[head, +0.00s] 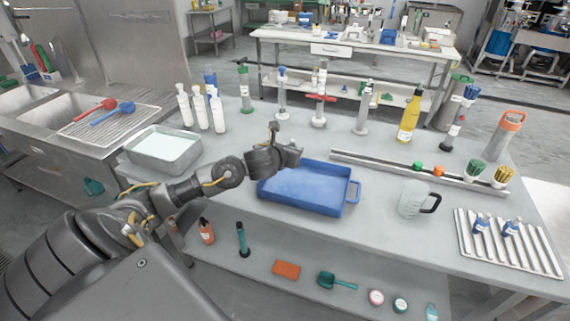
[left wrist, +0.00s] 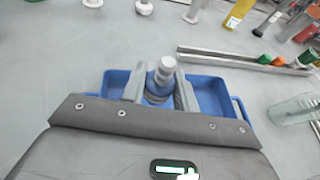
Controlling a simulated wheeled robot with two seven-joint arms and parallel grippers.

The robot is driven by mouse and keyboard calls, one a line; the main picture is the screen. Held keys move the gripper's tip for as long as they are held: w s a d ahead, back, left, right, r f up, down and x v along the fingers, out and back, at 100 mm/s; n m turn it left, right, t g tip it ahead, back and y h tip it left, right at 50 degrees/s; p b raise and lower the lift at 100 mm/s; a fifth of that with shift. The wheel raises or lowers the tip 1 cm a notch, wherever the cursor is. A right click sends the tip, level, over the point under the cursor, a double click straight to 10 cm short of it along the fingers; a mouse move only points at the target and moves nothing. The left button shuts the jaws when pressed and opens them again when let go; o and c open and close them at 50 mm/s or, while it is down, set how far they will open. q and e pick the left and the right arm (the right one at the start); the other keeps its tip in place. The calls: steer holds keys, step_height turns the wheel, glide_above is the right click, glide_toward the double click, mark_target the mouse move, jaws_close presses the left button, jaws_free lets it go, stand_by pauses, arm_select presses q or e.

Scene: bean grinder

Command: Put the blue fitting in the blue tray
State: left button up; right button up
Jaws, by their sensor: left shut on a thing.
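The blue tray (head: 345,208) lies on the near table in the head view. It also shows behind the fingers in the left wrist view (left wrist: 207,92). My left gripper (head: 287,150) is at the far left edge of the tray in the head view, above the table. In the left wrist view the gripper (left wrist: 159,88) is shut on a small upright cylindrical fitting (left wrist: 163,70). Its visible top looks pale grey, with a darker bluish part below, so its blue colour is hard to confirm. The fingers hide much of it. My right gripper is not in view.
A glass mug (head: 411,198) stands right of the tray. A metal rail (head: 385,165) runs behind it. A ribbed rack (head: 510,258) holds small blue-and-white pieces. White bottles (head: 201,112) and a metal pan (head: 165,150) stand to the left. A yellow bottle (head: 409,120) stands at the back.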

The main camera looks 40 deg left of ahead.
arm_select(q)
steer(key=a+f, duration=0.1)
steer(key=f, duration=0.1)
steer(key=a+f, duration=0.1)
steer(key=a, duration=0.1)
steer(key=a+f, duration=0.1)
steer(key=f, duration=0.1)
steer(key=shift+w+a+f+p, duration=0.15)
steer(key=shift+w+f+p, duration=0.15)
steer(key=shift+f, duration=0.05)
step_height(320, 180, down, 2)
steer(key=shift+f+p, duration=0.15)
steer(key=shift+p, duration=0.3)
steer(key=shift+f, duration=0.4)
steer(key=shift+f, duration=0.1)
steer(key=o, duration=1)
steer(key=shift+c, duration=0.2)
